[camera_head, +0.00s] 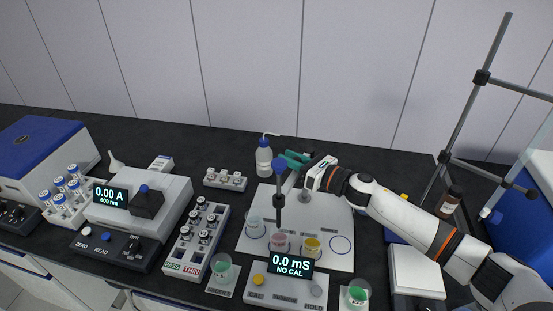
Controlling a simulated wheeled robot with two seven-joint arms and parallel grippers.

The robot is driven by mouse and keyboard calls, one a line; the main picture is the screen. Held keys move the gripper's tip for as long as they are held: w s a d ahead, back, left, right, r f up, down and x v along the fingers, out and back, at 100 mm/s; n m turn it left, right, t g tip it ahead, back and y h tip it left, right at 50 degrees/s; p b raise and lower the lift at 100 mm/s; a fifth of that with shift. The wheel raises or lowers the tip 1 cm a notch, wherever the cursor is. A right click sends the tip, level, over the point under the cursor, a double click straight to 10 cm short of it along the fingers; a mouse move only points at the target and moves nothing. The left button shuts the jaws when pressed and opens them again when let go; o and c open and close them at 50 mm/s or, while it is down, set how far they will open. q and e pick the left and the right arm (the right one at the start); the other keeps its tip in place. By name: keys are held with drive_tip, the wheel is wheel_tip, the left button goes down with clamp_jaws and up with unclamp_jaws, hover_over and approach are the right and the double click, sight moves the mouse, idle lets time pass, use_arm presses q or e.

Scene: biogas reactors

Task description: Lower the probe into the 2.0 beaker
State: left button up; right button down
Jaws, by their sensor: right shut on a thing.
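The probe (279,190) is a dark upright stick with a blue head. My right gripper (290,176) reaches in from the right and is shut on the probe near its upper part. The probe's lower end overlaps the pink beaker (280,243) in the picture; I cannot tell whether it is inside or above it. A yellow beaker (312,247) stands to its right and a pale clear beaker (254,227) to its left. All are on a white mat (330,215). I cannot read a 2.0 label. My left gripper is not in view.
The meter (288,286) in front reads 0.0 mS, NO CAL. An empty blue circle (341,245) is on the mat's right. A wash bottle (263,157) stands behind. Small cups with green contents (221,268) flank the meter. A vial rack (197,240) is left.

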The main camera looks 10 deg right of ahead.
drive_tip(key=c, duration=1.2)
unclamp_jaws()
drive_tip(key=shift+d, duration=0.1)
drive_tip(key=shift+s+d+f, duration=0.1)
drive_tip(key=shift+s+d, duration=0.1)
drive_tip(key=shift+d, duration=0.05)
drive_tip(key=b+v, duration=0.5)
drive_tip(key=v, duration=0.6)
drive_tip(key=shift+s, duration=0.15)
drive_tip(key=shift+d, duration=0.1)
